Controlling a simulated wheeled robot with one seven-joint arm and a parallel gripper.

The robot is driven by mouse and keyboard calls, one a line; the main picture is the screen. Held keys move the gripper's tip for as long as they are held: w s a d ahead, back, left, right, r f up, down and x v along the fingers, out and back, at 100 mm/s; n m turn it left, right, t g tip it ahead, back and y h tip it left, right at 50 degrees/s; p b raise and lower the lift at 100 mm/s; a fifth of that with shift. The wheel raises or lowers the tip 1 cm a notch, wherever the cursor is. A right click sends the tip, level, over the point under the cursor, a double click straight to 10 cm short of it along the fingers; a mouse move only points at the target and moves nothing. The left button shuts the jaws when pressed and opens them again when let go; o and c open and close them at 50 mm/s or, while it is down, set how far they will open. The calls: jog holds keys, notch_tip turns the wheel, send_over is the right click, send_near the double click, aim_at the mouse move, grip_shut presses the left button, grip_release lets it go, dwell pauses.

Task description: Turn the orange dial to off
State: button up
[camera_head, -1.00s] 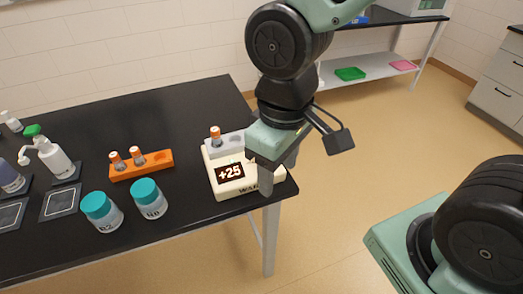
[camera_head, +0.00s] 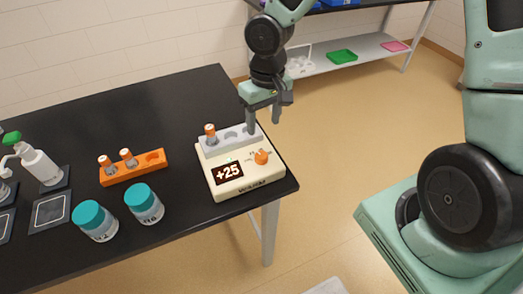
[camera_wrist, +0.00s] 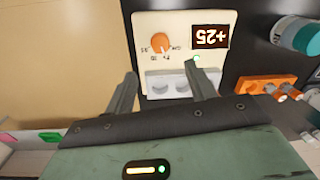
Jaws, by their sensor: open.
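The orange dial (camera_head: 261,157) sits on the front panel of a cream heater unit (camera_head: 246,180) at the table's right end. The unit's display (camera_head: 228,172) reads +25. The dial also shows in the wrist view (camera_wrist: 160,43), upside down, with small marks around it too small to read surely. My gripper (camera_head: 263,124) is open and empty, behind the dial near the unit's grey tube block (camera_head: 228,138). In the wrist view my fingers (camera_wrist: 162,88) stand apart on either side of part of the block, with the dial beyond them.
An orange-capped vial (camera_head: 210,134) stands in the grey block. An orange rack (camera_head: 113,177) with two vials and two teal-capped jars (camera_head: 145,205) stand to the left. The table's edge lies close to the unit's right side.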

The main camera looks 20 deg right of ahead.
aim_at(262, 154)
jog(key=f, duration=1.1)
jog(key=shift+s+a+f+b, duration=0.1)
jog(key=shift+a+f+b, duration=0.05)
jog(key=shift+a+b, duration=0.15)
jog(key=c, duration=1)
